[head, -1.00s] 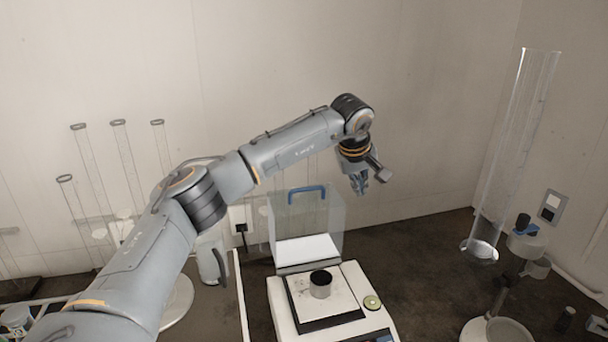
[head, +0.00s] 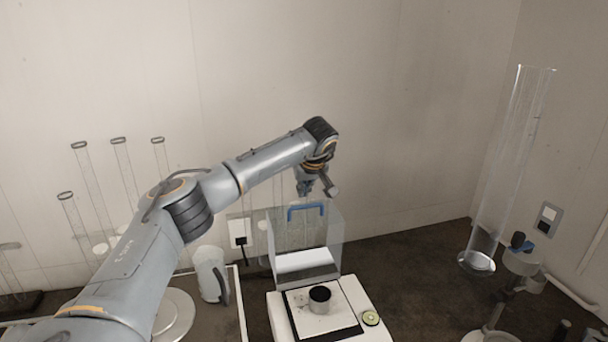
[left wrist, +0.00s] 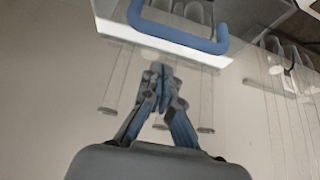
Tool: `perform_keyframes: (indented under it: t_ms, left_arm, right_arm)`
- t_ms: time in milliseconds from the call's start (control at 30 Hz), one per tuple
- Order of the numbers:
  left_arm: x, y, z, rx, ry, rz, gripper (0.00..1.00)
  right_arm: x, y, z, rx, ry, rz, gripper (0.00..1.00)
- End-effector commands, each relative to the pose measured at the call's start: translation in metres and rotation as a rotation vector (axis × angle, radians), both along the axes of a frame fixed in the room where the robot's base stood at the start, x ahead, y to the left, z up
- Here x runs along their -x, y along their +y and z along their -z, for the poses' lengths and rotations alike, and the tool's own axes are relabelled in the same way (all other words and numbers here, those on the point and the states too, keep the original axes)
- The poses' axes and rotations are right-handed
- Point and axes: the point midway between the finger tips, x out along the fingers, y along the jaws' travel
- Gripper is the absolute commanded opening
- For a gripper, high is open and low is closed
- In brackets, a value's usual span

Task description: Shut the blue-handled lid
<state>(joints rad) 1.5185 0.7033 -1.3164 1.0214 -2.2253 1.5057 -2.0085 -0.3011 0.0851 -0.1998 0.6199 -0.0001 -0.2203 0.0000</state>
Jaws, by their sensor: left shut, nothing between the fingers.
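The clear lid (head: 322,235) stands raised at the back of the white balance-like device (head: 350,312) in the head view. Its blue handle (head: 306,206) is at the lid's top edge, and it also shows large at the top of the left wrist view (left wrist: 180,40). My left gripper (head: 304,192) is shut and empty, just above and behind the handle. In the left wrist view its fingertips (left wrist: 160,75) are just below the handle in the picture. I cannot tell whether they touch the lid. My right gripper is not in view.
A small dark cup (head: 320,298) sits on the device's plate. A tall clear tube on a stand (head: 505,160) is at the right. A jug (head: 211,275) and several thin tubes stand at the left. Dark counter (head: 410,270) is clear right of the device.

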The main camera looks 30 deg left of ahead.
Motion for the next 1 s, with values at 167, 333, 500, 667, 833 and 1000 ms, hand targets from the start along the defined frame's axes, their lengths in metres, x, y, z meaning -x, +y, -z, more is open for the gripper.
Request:
perform_keyframes:
  t_ms: [167,333,500,667,833,1000]
  left_arm:
    - [0.012,-0.013,0.002,0.0,0.002,0.0,0.0]
    - [0.019,-0.02,0.005,0.001,0.001,-0.002,0.0]
    - [0.02,-0.021,0.006,0.001,0.001,-0.002,0.0]
    - [0.019,-0.021,0.006,0.001,0.001,-0.002,0.0]
    - [0.018,-0.023,0.006,-0.007,-0.007,-0.001,0.0]
    - [0.013,-0.03,0.005,-0.036,-0.031,0.0,0.0]
  right_arm:
    - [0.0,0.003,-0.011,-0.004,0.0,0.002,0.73]
    - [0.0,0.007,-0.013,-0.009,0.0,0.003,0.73]
    - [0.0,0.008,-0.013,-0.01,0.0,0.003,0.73]
    - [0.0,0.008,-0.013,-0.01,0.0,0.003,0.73]
    - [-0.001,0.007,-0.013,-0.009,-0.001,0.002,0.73]
    - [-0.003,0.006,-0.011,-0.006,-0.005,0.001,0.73]
